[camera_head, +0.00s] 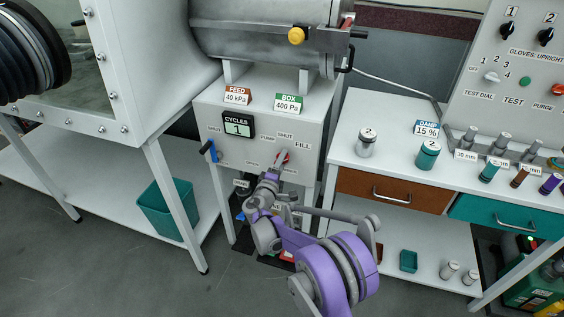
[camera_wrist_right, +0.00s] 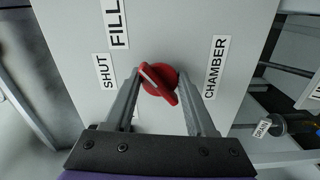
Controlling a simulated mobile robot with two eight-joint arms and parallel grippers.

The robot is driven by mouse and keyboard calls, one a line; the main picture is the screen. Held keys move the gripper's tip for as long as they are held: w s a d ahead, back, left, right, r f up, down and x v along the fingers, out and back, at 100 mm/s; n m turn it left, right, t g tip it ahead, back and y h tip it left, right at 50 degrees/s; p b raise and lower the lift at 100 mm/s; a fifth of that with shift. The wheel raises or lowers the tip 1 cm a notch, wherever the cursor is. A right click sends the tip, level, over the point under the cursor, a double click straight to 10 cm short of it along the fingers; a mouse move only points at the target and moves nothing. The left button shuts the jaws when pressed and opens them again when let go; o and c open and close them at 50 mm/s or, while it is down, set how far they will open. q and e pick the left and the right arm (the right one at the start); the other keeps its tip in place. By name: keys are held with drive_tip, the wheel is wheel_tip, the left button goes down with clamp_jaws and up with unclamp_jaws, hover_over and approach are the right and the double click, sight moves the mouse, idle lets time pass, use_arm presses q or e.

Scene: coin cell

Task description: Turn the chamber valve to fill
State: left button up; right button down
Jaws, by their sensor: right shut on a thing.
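The chamber valve is a red knob (camera_head: 284,155) on the white front panel of the cabinet, below SHUT and left of FILL. In the right wrist view the red knob (camera_wrist_right: 160,82) has a raised handle with a white line. The line end points up-left, between the SHUT label (camera_wrist_right: 103,71) and the FILL label (camera_wrist_right: 118,24). My right gripper (camera_head: 279,161) is at the knob, its fingers on either side, shut on it; finger contact is hard to see. My left gripper is not in view.
A blue-handled valve (camera_head: 210,151) sits left on the same panel, below the cycles display (camera_head: 238,126). A steel chamber (camera_head: 265,35) lies above. A bench (camera_head: 390,160) with vials stands right. A glovebox (camera_head: 130,60) stands left, with a teal bin (camera_head: 165,210) below.

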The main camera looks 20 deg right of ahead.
drive_tip(key=shift+c, duration=1.1)
unclamp_jaws()
drive_tip(key=v, duration=1)
drive_tip(key=shift+s+a, duration=0.25)
drive_tip(key=shift+s, duration=0.1)
